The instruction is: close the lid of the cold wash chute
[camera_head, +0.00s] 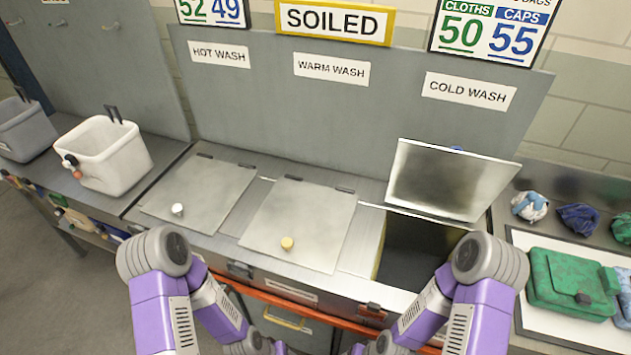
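The cold wash chute lid (450,180) is a grey metal plate standing open, tilted up at the back of its opening below the COLD WASH label (469,91). A bit of blue, perhaps its knob, shows at its top edge. The dark cold wash chute opening (415,250) is uncovered below it, its front right partly hidden by my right arm. Both of my arms are folded at the bottom of the view, with the elbows toward the counter. Neither gripper shows.
The warm wash lid (305,220) with a yellow knob and the hot wash lid (205,190) with a white knob lie flat. A white bin (108,155) stands at left. A green bag (570,284) lies on a tray at right, with small cloth items behind.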

